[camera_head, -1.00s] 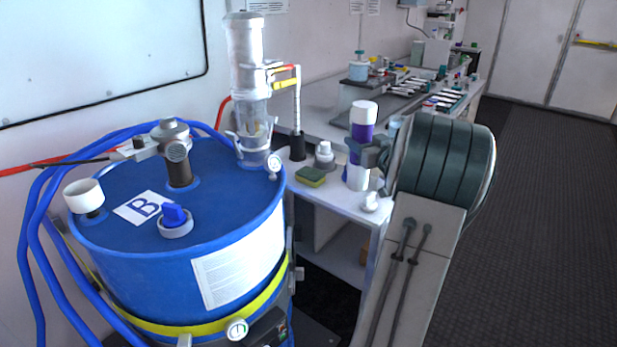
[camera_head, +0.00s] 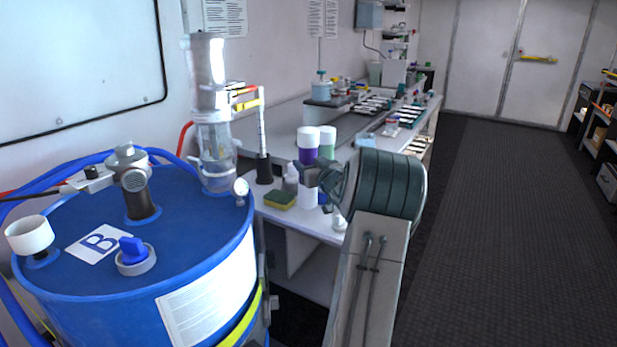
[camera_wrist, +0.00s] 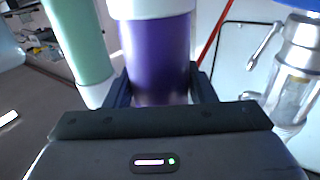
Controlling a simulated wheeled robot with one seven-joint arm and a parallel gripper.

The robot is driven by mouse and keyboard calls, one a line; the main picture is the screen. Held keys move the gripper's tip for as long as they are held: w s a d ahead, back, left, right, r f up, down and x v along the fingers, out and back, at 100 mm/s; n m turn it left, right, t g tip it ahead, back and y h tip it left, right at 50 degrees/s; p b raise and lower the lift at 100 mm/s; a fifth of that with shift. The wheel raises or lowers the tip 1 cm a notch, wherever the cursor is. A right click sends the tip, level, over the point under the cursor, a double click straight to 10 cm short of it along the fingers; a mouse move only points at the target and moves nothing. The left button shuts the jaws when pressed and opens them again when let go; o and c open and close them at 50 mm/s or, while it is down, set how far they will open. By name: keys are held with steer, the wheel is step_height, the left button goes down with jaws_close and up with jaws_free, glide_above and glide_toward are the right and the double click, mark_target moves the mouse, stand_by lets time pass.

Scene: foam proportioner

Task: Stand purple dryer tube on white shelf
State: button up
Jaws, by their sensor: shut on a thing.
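The purple dryer tube (camera_head: 308,156), with white ends, is upright in my gripper (camera_head: 313,176) above the near end of the white bench. In the wrist view the purple tube (camera_wrist: 158,60) is between the two dark fingers of my gripper (camera_wrist: 160,88), which are shut on it. Its lower end overlaps the bench top in the head view, so I cannot tell whether it touches. The white bench (camera_head: 300,223) has an open white shelf (camera_head: 312,285) below its top. I cannot tell which surface is the task's white shelf.
A green tube (camera_head: 327,151) with a white cap stands close beside the purple one; it also shows in the wrist view (camera_wrist: 80,42). A sponge (camera_head: 279,200) and white bottle (camera_head: 290,180) are nearby. A blue drum (camera_head: 190,250) stands at left. Dark floor (camera_head: 500,200) is clear at right.

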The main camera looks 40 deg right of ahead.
step_height(320, 180, down, 4)
steer(key=shift+r, duration=0.1)
steer(key=o, duration=0.8)
steer(key=shift+f+b, duration=0.2)
steer(key=shift+b, duration=0.15)
steer(key=o, duration=0.5)
steer(key=shift+c, duration=0.2)
steer(key=shift+r, duration=0.1)
steer(key=shift+r, duration=0.15)
steer(key=v, duration=1.2)
